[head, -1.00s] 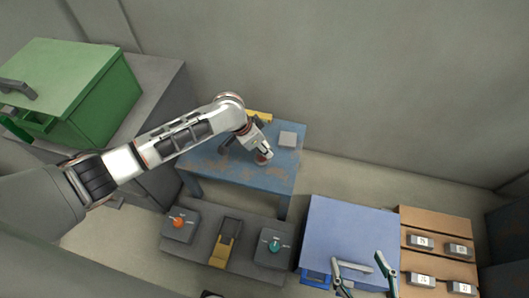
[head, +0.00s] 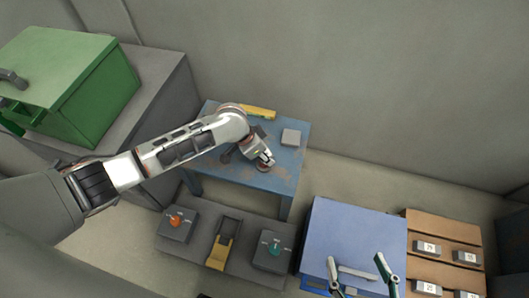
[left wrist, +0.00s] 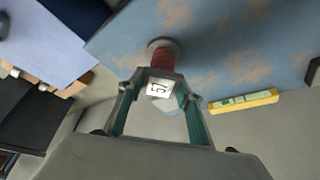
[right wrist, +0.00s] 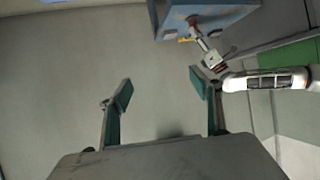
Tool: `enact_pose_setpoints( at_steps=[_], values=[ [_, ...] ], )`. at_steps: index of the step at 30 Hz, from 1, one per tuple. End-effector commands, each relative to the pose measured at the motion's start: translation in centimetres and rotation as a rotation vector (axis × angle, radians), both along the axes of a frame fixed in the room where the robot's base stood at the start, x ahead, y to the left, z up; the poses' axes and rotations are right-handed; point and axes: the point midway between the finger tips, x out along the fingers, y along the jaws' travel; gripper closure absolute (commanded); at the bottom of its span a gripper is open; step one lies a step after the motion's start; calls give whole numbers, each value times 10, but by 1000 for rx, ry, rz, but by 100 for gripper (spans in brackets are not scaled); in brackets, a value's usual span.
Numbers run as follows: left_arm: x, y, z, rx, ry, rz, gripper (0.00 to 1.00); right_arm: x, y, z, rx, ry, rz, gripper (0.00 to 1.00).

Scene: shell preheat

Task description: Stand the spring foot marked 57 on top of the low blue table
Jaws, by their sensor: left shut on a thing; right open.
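The spring foot marked 57 (left wrist: 163,55) shows in the left wrist view, with a white label, a red spring part and a round grey end toward the table. My left gripper (left wrist: 160,84) is shut on its label end. In the head view my left gripper (head: 266,159) is over the front right part of the low blue table (head: 216,167), with the foot (head: 263,168) mostly hidden beneath it. I cannot tell whether its round end touches the worn blue top. My right gripper (head: 355,259) is open and empty; its fingers also show in the right wrist view (right wrist: 158,88).
A grey block (head: 291,137) and a yellow level (head: 260,112) lie on the table's back part. A panel with knobs (head: 222,247) stands in front. A blue cabinet (head: 345,232) and wooden rack (head: 426,223) with several labelled blocks stand right. A green box (head: 70,85) is left.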

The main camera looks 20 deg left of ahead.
Motion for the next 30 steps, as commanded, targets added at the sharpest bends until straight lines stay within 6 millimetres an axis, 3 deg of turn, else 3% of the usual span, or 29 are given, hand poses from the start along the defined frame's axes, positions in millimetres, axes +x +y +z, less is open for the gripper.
enact_pose_setpoints(
  at_steps=[1,3,15,20,23,30],
  values=[
    [0,0,0,0,0,0,60,0,0,0,0,0,0,36],
    [0,0,0,-1,-1,0,48,0,0,0,0,1,0,36],
    [0,0,4,0,-2,-1,48,-1,0,-3,-2,4,3,36],
    [-1,6,34,-1,-13,0,48,7,-3,15,-22,-32,6,36],
    [-5,12,57,1,-19,-1,48,-7,-17,-7,-85,18,17,36],
    [-20,24,99,0,-15,-1,48,-14,-38,-18,-168,49,22,36]
  ],
)
